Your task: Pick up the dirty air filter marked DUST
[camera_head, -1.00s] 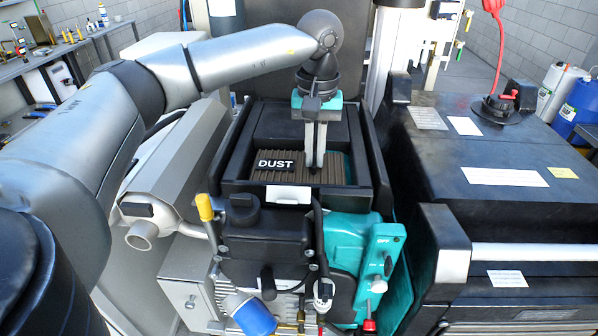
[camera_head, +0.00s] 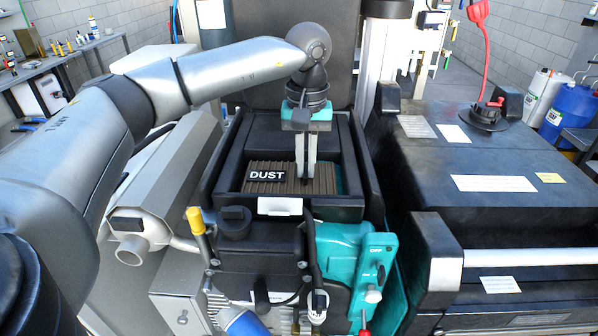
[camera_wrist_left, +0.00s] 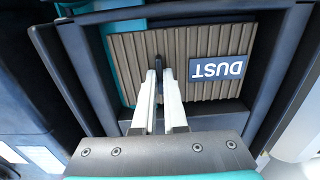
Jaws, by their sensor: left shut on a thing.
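The dirty air filter (camera_head: 318,184) is a brown pleated panel with a dark label reading DUST. It lies inside the open black housing (camera_head: 222,180) on top of the engine. In the left wrist view the filter (camera_wrist_left: 130,50) shows its pleats, with the label upside down at the right. My left gripper (camera_head: 305,180) points down into the housing from above, its pale fingers close together at the filter. In the left wrist view the left gripper (camera_wrist_left: 159,80) is shut on a small dark upright tab (camera_wrist_left: 160,47) at the filter's middle. My right gripper is not in view.
A teal unit with switches (camera_head: 350,255) and a yellow-capped part (camera_head: 196,220) are in front of the housing. A large black machine (camera_head: 500,160) stands to the right. A workbench (camera_head: 60,60) with tools is at the back left. The housing walls surround the filter closely.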

